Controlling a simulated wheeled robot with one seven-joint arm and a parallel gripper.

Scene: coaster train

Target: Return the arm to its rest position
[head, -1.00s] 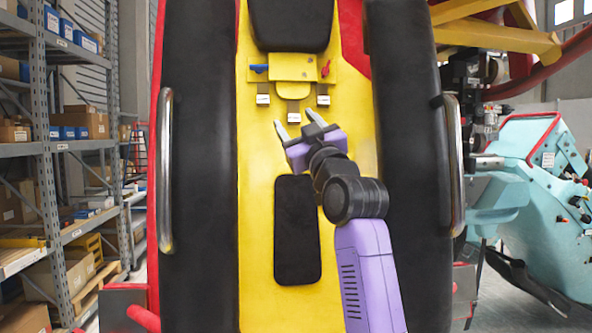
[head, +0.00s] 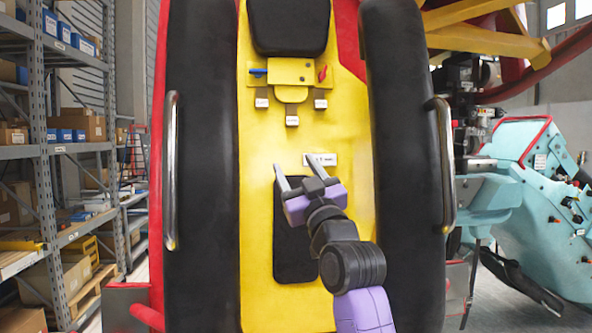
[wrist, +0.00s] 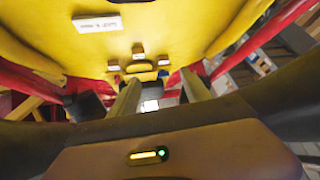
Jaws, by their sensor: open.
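My gripper (head: 293,171) is open and empty in the head view, with its two fingers apart. It is in front of the yellow back panel (head: 258,180), below the latch block and over the upper part of the black pad (head: 294,250). My purple and black arm reaches up from the lower right.
A yellow block (head: 290,70) with blue and red levers and several labelled tabs is above. Black padded bolsters (head: 200,150) with metal handles (head: 171,170) flank the panel. Shelving (head: 45,150) stands left, a turquoise machine (head: 520,170) right.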

